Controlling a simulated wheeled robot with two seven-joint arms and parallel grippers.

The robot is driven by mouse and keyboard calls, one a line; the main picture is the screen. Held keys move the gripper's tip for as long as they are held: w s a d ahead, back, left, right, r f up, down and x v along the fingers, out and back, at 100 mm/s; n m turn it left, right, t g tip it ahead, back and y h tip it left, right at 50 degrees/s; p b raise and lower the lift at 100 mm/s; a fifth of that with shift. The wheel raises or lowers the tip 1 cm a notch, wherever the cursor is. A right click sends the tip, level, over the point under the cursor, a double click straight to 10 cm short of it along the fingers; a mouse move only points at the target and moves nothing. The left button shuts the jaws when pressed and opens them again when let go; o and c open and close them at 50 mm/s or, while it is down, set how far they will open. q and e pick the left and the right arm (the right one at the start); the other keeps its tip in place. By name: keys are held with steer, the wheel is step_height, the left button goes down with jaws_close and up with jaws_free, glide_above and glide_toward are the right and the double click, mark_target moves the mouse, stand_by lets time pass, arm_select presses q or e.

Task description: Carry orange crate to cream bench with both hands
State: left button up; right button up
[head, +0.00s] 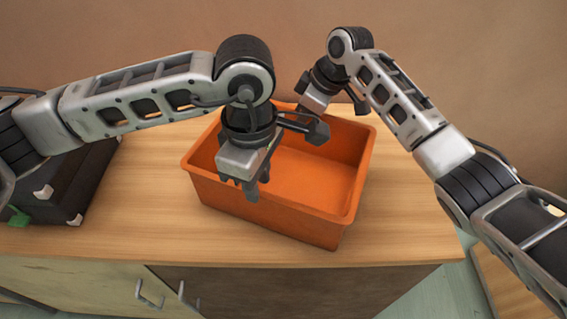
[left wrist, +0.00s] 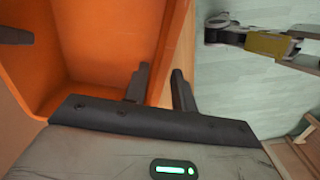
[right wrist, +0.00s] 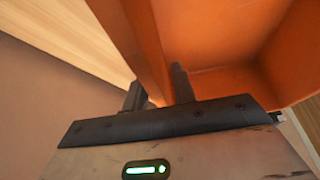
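The orange crate (head: 315,178) is open-topped and empty where I can see inside, and sits at an angle on a wood-topped cabinet (head: 140,225). My left gripper (head: 257,188) is at its near wall, with one finger inside and one outside; the left wrist view shows the fingers close together around the crate wall (left wrist: 162,72). My right gripper (right wrist: 158,92) is at the far wall, its fingers close on both sides of the crate rim (right wrist: 143,45). In the head view its fingertips are hidden. I cannot pick out a cream bench.
A black case (head: 70,185) with light corners stands on the cabinet's left end, a green item (head: 18,217) beside it. A brown wall is close behind. Metal handles (head: 150,293) are on the cabinet front. Another wooden surface (head: 500,285) shows low at right, beyond pale floor.

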arm_select(q)
step_height(320, 180, up, 6)
steer(key=shift+f, duration=0.1)
arm_select(e)
steer(key=v, duration=1.2)
steer(key=shift+d, duration=0.1)
steer(key=shift+s, duration=0.1)
steer(key=shift+r, duration=0.1)
